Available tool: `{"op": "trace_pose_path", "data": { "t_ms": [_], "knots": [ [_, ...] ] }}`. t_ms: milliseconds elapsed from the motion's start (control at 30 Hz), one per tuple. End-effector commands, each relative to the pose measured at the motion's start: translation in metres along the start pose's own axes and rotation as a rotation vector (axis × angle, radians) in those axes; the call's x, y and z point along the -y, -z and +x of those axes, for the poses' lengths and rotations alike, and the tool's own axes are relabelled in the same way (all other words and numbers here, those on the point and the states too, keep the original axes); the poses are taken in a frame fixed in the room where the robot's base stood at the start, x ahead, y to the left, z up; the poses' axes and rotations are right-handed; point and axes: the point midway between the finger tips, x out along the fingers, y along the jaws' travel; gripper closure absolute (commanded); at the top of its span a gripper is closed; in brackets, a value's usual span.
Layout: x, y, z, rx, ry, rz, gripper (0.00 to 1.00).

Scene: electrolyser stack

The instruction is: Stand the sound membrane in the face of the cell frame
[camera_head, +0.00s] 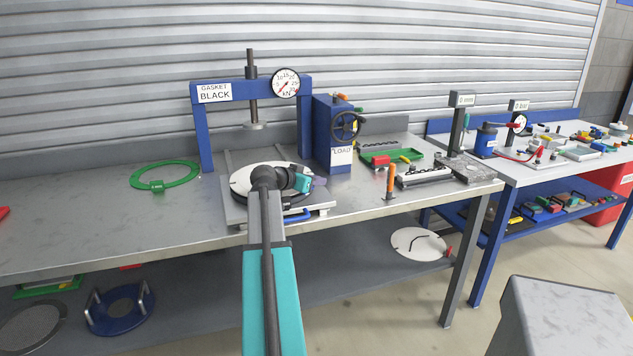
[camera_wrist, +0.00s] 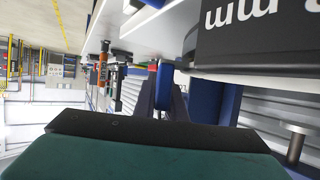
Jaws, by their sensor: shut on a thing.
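My gripper (camera_head: 308,183) is over the round white plate on the press bed, pointing right. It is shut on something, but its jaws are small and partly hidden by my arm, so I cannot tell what. No membrane can be made out for certain in the jaws. A white disc (camera_head: 410,248) with a dark crack-like line lies on the lower shelf. A blue ring with upright handles (camera_head: 121,312), perhaps the cell frame, lies on the shelf at lower left. A dark grey disc (camera_head: 30,328) is beside it.
The blue press frame (camera_head: 197,125) stands behind the white plate (camera_head: 241,184), with its ram raised. A blue handle (camera_head: 297,216) is at the bed's front. A green ring (camera_head: 135,176) lies left. An orange-handled tool (camera_head: 391,180) stands right. The bench is clear at left.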

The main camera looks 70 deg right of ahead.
Motion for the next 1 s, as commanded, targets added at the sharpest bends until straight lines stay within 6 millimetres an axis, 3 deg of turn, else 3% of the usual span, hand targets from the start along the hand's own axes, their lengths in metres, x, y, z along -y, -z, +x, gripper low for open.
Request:
{"op": "trace_pose_path", "data": {
  "t_ms": [733, 767, 867, 1000],
  "knots": [
    [-0.0001, -0.0088, 0.0036, 0.0, 0.0, 0.0, 1.0],
    [-0.0001, -0.0089, 0.0036, 0.0, 0.0, 0.0, 0.84],
    [-0.0001, -0.0088, 0.0036, 0.0, 0.0, 0.0, 0.68],
    [-0.0001, -0.0088, 0.0036, 0.0, 0.0, 0.0, 0.68]
  ]
}}
